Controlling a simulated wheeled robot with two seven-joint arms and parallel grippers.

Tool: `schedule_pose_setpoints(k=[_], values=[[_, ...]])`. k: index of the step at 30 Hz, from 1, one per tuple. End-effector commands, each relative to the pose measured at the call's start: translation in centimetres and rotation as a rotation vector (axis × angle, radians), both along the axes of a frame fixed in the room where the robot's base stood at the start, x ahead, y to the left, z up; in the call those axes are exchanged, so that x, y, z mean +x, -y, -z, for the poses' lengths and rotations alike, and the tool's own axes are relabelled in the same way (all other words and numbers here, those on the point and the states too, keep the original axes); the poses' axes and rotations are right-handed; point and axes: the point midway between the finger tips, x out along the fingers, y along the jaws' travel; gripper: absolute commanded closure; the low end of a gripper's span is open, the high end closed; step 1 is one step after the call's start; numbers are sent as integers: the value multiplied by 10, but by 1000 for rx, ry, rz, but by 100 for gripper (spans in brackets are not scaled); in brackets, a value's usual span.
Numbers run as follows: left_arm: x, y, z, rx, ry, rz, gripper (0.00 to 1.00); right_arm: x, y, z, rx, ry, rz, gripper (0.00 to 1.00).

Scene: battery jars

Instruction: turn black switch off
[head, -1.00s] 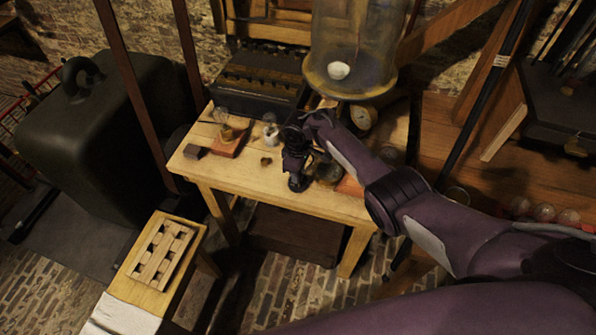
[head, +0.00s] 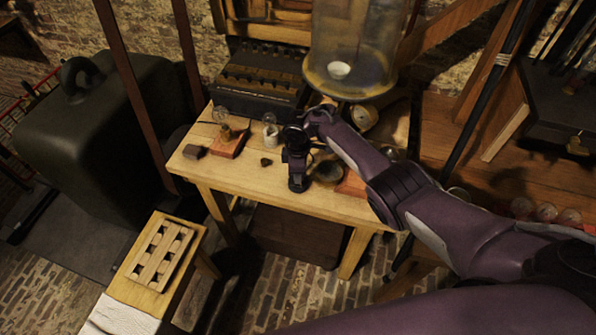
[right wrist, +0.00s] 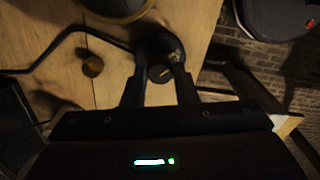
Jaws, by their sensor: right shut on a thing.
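My right gripper (head: 298,186) points down at the front of the wooden table. In the right wrist view, its two fingers (right wrist: 160,85) are shut on a dark round piece (right wrist: 160,73), which looks like the black switch. The piece has a lighter mark on its top. In the head view the gripper hides the switch, and I cannot read whether it is on or off. My left gripper is not in view.
A black box (head: 258,80) and a large glass jar (head: 352,45) stand behind. A dark round item (head: 327,172) is close beside my gripper.

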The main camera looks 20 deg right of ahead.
Motion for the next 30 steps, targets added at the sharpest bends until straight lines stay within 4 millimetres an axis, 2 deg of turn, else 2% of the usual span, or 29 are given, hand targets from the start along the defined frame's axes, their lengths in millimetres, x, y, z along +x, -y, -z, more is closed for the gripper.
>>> schedule_pose_setpoints(k=[5, 6, 10, 20, 30], values=[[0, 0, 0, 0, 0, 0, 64, 0, 1, 0, -2, -1, -1, 97], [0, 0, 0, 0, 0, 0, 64, 0, 1, 0, -2, -1, -1, 69], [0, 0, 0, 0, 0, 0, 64, 0, 1, 0, -1, 0, 0, 52], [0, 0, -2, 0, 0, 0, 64, 0, 0, -4, 1, 1, 1, 52], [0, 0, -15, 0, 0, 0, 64, 1, 0, -58, 1, 3, 0, 52]])
